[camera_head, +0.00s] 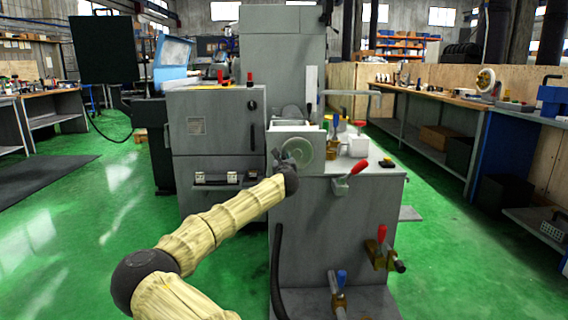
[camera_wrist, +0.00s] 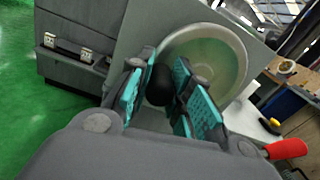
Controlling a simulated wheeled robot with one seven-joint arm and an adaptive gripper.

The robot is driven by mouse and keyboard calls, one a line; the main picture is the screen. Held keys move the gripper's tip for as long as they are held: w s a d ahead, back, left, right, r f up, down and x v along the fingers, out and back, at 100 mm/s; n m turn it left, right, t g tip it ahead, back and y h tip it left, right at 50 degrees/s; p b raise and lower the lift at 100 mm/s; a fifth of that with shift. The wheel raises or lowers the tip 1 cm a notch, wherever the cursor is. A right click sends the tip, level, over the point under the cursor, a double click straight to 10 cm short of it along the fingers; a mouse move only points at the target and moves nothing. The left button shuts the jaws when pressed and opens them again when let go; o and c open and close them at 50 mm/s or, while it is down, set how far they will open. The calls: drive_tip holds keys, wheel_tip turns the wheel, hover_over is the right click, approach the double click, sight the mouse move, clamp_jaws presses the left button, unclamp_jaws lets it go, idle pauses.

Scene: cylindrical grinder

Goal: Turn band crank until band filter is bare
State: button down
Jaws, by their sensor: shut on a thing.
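The band crank is a pale greenish round disc (camera_head: 305,151) on the front of the grey filter cabinet, and it fills the upper middle of the wrist view (camera_wrist: 222,62). Its black knob (camera_wrist: 159,86) sits at the disc's left side. My gripper (camera_head: 287,156) is at the disc's left edge. In the wrist view my gripper's teal-padded fingers (camera_wrist: 161,82) are on both sides of the knob, shut on it. A white box-like part (camera_head: 288,127) shows above the disc. I cannot tell how much band covers the filter. The knob is hidden in the head view.
A red-handled lever (camera_head: 358,168) sticks out right of the disc, also in the wrist view (camera_wrist: 287,148). Lower on the cabinet (camera_head: 330,215) are a red-handled valve (camera_head: 381,236) and a blue-handled valve (camera_head: 341,280). Green floor (camera_head: 85,240) is free at left.

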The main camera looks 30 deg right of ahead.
drive_tip(key=shift+f, duration=0.15)
idle(0.3)
drive_tip(key=c, duration=1.3)
unclamp_jaws()
drive_tip(key=shift+o, duration=0.2)
wheel_tip(320, 180, up, 10)
drive_tip(key=shift+r, duration=0.1)
